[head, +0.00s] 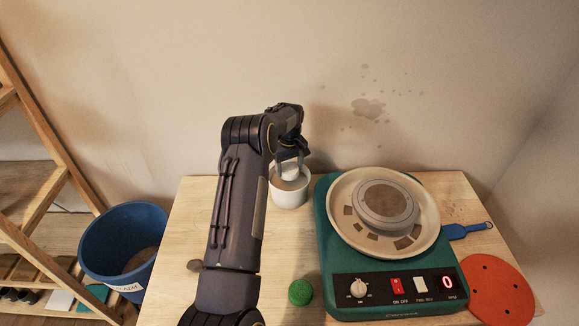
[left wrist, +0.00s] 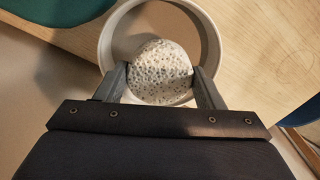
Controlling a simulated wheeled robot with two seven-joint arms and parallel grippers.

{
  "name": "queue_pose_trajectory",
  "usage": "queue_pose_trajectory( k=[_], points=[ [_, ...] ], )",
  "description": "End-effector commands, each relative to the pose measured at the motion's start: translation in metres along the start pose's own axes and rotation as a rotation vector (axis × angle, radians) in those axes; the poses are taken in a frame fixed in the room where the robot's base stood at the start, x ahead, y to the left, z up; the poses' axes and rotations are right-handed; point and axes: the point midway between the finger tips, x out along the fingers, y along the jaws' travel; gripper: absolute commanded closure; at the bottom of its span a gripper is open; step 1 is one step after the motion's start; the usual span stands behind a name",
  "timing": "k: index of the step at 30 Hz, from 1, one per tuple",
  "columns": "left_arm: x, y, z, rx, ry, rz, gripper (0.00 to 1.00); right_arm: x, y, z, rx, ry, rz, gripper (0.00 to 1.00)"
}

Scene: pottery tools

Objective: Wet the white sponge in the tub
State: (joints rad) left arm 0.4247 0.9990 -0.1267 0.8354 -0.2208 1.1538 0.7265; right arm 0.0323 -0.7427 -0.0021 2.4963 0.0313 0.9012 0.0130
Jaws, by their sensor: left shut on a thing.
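The white sponge (left wrist: 160,72) is round, pale and full of small pores. My left gripper (left wrist: 161,84) is shut on it, with one finger on each side. In the head view the gripper (head: 291,156) points down at the white tub (head: 290,196), and the sponge (head: 290,171) shows at the tub's mouth. In the left wrist view the tub's rim (left wrist: 211,42) rings the sponge. How deep the sponge sits, and whether it touches water, I cannot tell. My right gripper is not in view.
A green pottery wheel (head: 326,244) stands right of the tub on the wooden table (head: 200,200). A green sponge (head: 300,292) lies in front. A red perforated disc (head: 495,292) and a blue-handled tool (head: 468,229) lie at right. A blue bucket (head: 100,244) stands left of the table.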

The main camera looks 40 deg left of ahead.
Motion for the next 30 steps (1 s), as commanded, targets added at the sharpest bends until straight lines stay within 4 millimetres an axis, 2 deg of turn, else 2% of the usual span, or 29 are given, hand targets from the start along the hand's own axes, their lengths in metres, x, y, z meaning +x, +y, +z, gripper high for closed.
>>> queue_pose_trajectory(
  k=[30],
  points=[
    [0.053,0.000,0.000,0.000,0.000,0.000,0.49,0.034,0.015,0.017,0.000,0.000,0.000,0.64]
  ],
)
